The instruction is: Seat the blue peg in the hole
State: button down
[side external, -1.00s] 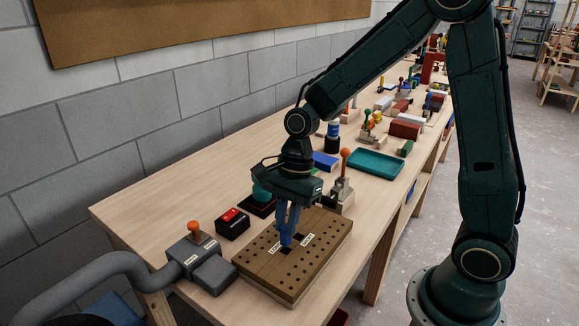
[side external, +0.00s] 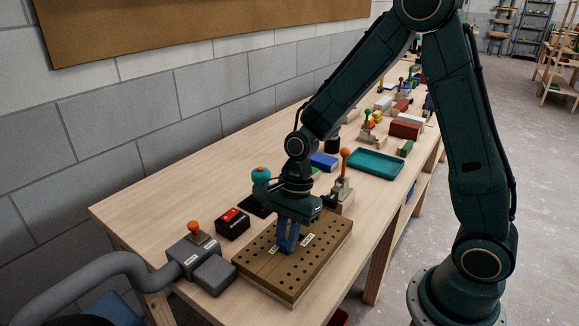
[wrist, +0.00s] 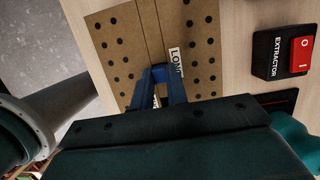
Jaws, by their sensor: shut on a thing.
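My gripper (side external: 287,240) points down over the middle of a brown board with rows of small holes (side external: 262,275). Its blue fingers are shut on the blue peg (wrist: 159,71), whose end shows between the fingertips in the wrist view. The peg's lower end is at or very close to the board's surface. The fingers hide the hole beneath, so I cannot tell how deep the peg sits.
A black box with a red switch (side external: 233,222) stands left of the board. An orange-knobbed lever (side external: 345,170) stands behind the board, and a teal tray (side external: 375,162) lies farther back.

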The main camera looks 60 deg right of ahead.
jog(key=c, duration=1.4)
grip_release()
jog(key=shift+r, duration=0.15)
jog(key=v, duration=1.2)
jog(key=shift+a+r, duration=0.1)
jog(key=shift+s+d+r+n+t+h, duration=0.5)
jog(key=shift+s+r+n+t, duration=0.65)
jog(key=shift+s+n, duration=1.75)
jog(key=shift+s+d+r+n+t+h, duration=0.35)
jog(key=shift+s+r+n+t+h, duration=0.35)
jog(key=shift+s+r+n, duration=1.5)
jog(key=shift+s+d+r+n+t+h, duration=0.45)
jog(key=shift+s+r+n+t, duration=0.45)
jog(key=shift+s+n, duration=2.6)
jog(key=shift+w+f+n, duration=0.15)
jog(key=shift+w+n, duration=0.25)
jog(key=shift+w, duration=0.05)
